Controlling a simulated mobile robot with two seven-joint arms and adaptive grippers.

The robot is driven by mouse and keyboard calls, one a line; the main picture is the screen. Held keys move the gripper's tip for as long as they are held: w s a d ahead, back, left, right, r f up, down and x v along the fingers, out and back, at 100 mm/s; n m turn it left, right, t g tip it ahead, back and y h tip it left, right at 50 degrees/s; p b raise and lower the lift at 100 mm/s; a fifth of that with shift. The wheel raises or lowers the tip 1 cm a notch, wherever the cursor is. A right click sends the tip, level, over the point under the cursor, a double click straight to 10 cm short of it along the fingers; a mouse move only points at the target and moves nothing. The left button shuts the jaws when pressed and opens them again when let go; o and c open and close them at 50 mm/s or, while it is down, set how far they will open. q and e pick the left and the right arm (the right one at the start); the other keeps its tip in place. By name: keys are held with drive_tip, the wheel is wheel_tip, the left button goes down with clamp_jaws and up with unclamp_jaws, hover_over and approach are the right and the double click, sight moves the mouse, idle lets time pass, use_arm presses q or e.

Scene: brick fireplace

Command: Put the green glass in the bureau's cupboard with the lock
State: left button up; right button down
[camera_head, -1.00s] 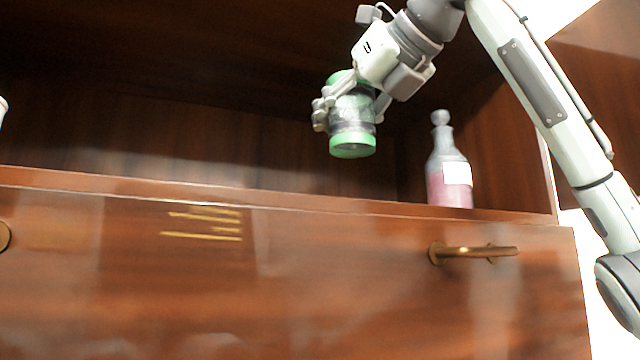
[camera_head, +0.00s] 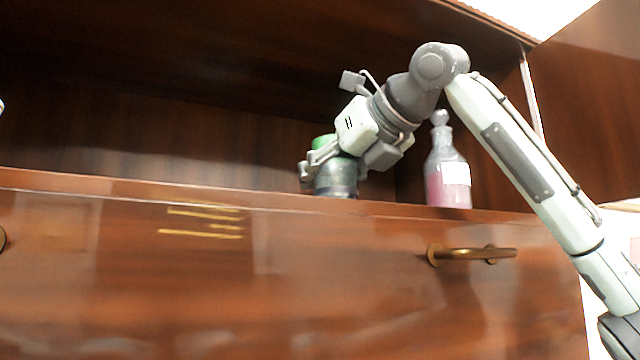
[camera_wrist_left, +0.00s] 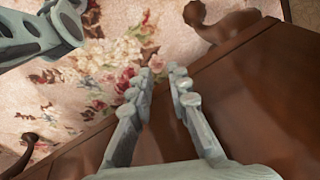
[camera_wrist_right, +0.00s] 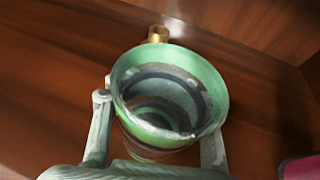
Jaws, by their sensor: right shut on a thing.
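The green glass (camera_head: 336,183) is in my right gripper (camera_head: 333,167), inside the open compartment of the bureau (camera_head: 130,135). It is roughly upright, and its lower end is hidden behind the compartment's front ledge; I cannot tell whether it touches the shelf. The right wrist view looks into its green rim (camera_wrist_right: 122,75), with a finger on each side. Beyond the glass there, a small brass-coloured thing (camera_wrist_right: 158,33) shows; I cannot tell whether it is a lock. My left gripper (camera_wrist_left: 161,77) is empty, its fingers apart, above the floor by brown wood.
A bottle with pink liquid (camera_head: 448,180) stands on the shelf just right of the glass. Below the ledge is a closed wooden front with a brass handle (camera_head: 470,254). The shelf left of the glass looks clear. A flowered rug (camera_wrist_left: 95,65) lies below my left gripper.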

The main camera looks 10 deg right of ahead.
drive_tip(key=c, duration=0.7)
unclamp_jaws()
use_arm(q)
drive_tip(key=shift+s+f, duration=0.15)
drive_tip(key=shift+s, duration=0.4)
